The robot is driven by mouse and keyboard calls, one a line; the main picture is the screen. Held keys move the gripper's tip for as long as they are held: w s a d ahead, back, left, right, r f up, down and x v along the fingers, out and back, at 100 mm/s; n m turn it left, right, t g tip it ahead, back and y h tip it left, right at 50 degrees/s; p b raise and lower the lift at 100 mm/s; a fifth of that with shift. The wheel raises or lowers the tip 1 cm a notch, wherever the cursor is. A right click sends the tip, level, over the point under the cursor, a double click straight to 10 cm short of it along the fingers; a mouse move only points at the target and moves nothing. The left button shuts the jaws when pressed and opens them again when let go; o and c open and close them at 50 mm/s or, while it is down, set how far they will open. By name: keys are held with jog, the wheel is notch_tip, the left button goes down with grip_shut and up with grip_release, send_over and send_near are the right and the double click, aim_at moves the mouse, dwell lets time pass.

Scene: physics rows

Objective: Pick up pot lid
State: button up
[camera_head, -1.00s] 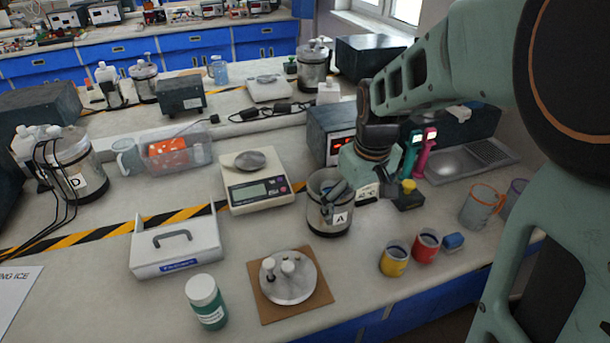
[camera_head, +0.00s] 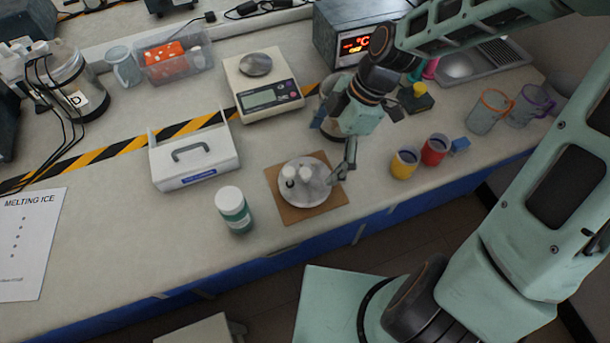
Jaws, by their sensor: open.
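The pot lid (camera_head: 306,192), a round metal disc with small upright fittings on top, lies on a brown square board (camera_head: 290,214) near the front edge of the bench. My gripper (camera_head: 346,172) is open at the right side of the lid, its fingers angled down close to the rim. I cannot tell whether a finger touches the lid. The metal pot (camera_head: 325,122) stands behind the gripper, mostly hidden by it.
A green-labelled jar (camera_head: 233,210) and a white handled box (camera_head: 193,155) stand left of the lid. A yellow mug (camera_head: 403,164) and a red mug (camera_head: 434,150) stand to the right. A scale (camera_head: 262,90) is behind.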

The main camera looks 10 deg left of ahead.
aim_at(309, 171)
jog(key=b+x, duration=0.1)
jog(key=x, duration=0.9)
jog(key=shift+w+d+f+b, duration=0.1)
jog(key=shift+f+b, duration=0.15)
jog(key=shift+b, duration=0.05)
jog(key=c, duration=1)
jog(key=shift+o, duration=0.2)
jog(key=shift+r, duration=0.1)
